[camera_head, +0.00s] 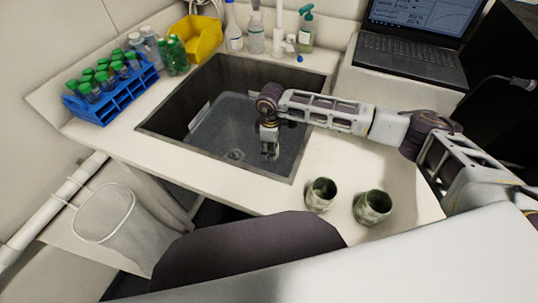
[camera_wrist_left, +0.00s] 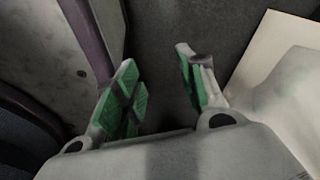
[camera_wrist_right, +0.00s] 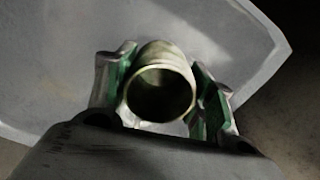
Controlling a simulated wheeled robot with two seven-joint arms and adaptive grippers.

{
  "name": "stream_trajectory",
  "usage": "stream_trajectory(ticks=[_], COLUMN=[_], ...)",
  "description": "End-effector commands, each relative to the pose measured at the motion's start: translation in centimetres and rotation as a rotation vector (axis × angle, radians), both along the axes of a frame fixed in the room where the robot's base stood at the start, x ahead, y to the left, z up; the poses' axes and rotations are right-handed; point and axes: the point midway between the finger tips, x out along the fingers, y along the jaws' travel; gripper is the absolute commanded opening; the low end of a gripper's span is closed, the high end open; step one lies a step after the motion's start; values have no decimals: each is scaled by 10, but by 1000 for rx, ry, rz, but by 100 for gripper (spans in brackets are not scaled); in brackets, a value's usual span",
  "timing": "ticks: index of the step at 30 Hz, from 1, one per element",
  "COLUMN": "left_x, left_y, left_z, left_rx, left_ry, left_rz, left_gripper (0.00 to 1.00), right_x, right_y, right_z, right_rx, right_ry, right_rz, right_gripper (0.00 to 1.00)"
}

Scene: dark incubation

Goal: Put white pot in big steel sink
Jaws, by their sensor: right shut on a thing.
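The big steel sink (camera_head: 148,124) is set into the white counter, with dark grey walls and a drain in its floor. My right gripper (camera_head: 270,154) points down inside the sink opening. In the right wrist view it is shut on a pale, round, hollow pot (camera_wrist_right: 161,94), whose open mouth faces the camera. In the head view this pot is mostly hidden by the gripper. Whether it touches the sink floor, I cannot tell. My left gripper (camera_wrist_left: 168,95) is open and empty in its wrist view, over a dark surface, and out of the head view.
Two mottled green cups (camera_head: 321,194) (camera_head: 373,207) stand on the counter at the sink's front right. A blue tube rack (camera_head: 118,97), a yellow bin (camera_head: 204,38), bottles (camera_head: 255,35) and a tap line the back. A laptop (camera_head: 412,50) sits right. A waste bin (camera_head: 118,225) stands front left.

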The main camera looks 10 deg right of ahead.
Motion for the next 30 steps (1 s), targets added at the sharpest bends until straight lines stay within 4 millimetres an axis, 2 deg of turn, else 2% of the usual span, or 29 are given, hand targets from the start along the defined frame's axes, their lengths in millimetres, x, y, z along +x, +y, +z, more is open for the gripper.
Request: stream_trajectory(ticks=[4, 17, 25, 30], left_x=[0, 1, 5, 12], left_y=[0, -1, -3, -5], left_z=[0, 0, 0, 3], left_rx=[0, -1, -3, -7], left_ry=[0, -1, -5, -15], left_rz=[0, 0, 0, 1], left_gripper=[40, 40, 40, 40], right_x=[0, 0, 0, 0], right_y=[0, 0, 0, 0], right_z=[-11, -16, -42, -50], right_rx=[0, 0, -1, 0], right_ry=[0, 0, 2, -1], right_rz=[0, 0, 0, 0], right_gripper=[24, 24, 24, 24])
